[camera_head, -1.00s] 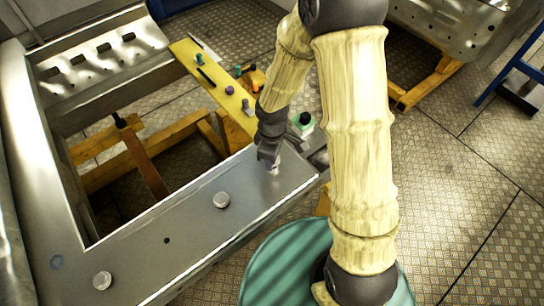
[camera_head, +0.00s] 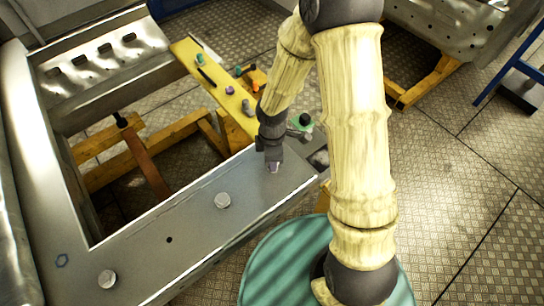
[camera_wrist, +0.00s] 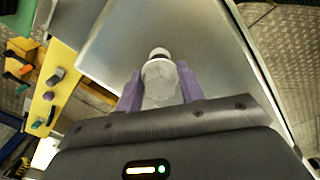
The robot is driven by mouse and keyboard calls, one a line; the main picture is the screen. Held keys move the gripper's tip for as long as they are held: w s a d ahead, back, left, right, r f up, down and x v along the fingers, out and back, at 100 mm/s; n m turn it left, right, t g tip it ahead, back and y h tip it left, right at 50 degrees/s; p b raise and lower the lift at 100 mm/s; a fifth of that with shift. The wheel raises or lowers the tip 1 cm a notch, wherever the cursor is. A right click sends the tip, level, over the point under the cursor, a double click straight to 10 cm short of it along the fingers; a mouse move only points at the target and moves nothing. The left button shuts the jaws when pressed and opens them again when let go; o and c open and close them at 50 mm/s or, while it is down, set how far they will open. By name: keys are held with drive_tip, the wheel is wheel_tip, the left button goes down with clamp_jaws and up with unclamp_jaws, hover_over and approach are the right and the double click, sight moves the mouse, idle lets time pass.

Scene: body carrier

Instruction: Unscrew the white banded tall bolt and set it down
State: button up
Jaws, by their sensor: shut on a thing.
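My gripper (camera_head: 273,167) is over the right end of the grey metal frame (camera_head: 190,235), pointing down. In the wrist view its two purple fingers (camera_wrist: 160,90) are shut on the white banded tall bolt (camera_wrist: 161,78), one on each side of its pale head. A darker band and a rounded white end show beyond the head. In the head view the bolt is mostly hidden by the gripper. I cannot tell whether the bolt still touches the frame.
Two flat round bolts (camera_head: 222,200) and (camera_head: 107,279) sit on the frame, with a small dark hole (camera_head: 169,240) between them. A yellow board (camera_head: 215,75) with several small coloured parts lies behind. A teal round surface (camera_head: 285,270) is at the front.

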drive_tip(key=o, duration=0.6)
drive_tip(key=shift+m+b, duration=0.3)
drive_tip(key=shift+m, duration=0.6)
drive_tip(key=shift+m, duration=0.8)
drive_tip(key=shift+m+b, duration=0.5)
drive_tip(key=shift+m, duration=0.4)
